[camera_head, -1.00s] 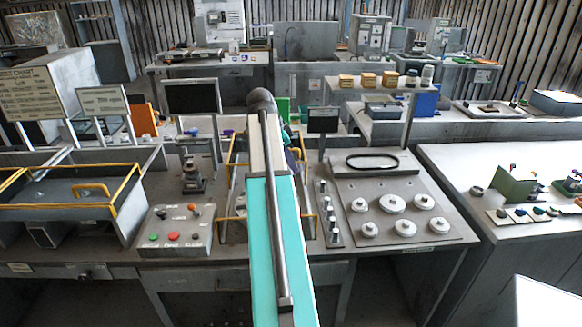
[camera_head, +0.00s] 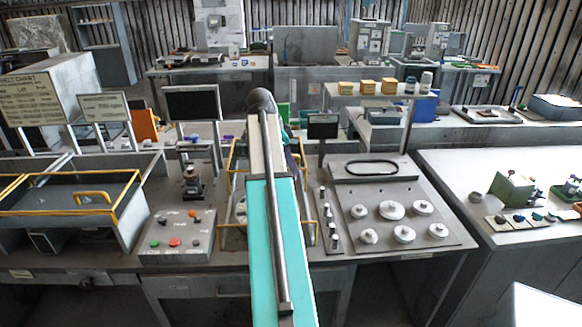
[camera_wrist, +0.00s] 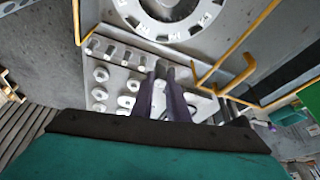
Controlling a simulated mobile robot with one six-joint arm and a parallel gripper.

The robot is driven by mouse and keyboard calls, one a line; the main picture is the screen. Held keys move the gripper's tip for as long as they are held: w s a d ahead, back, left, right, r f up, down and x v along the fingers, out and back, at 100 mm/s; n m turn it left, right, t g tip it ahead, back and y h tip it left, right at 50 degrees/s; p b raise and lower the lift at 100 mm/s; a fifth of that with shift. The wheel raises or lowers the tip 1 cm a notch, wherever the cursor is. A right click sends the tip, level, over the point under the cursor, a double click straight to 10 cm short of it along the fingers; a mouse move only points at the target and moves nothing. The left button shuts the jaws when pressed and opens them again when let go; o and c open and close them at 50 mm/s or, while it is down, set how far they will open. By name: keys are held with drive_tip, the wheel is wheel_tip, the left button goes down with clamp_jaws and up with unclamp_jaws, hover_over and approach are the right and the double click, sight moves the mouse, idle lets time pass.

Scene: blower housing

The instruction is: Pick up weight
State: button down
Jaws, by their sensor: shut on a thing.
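The weights stand as a row of small grey cylinders (camera_head: 331,222) on a narrow strip in the head view, right of my arm. The row also shows in the wrist view (camera_wrist: 109,50), up and left of the fingers. My gripper (camera_wrist: 166,75) has purple fingers that point at the near end of this row. It is shut on a small grey weight (camera_wrist: 162,68), which is mostly hidden between the fingertips. I cannot tell whether this weight is clear of the strip. In the head view my arm hides most of the gripper.
A grey panel with several white discs (camera_head: 391,210) lies right of the strip. A yellow rail (camera_wrist: 240,40) and a large round dial (camera_wrist: 172,14) are close to the fingers in the wrist view. A button box (camera_head: 178,236) stands left of my arm.

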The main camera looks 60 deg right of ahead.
drive_tip(key=shift+r+p, duration=0.6)
drive_tip(key=shift+r, duration=0.7)
drive_tip(key=shift+w+a, duration=0.1)
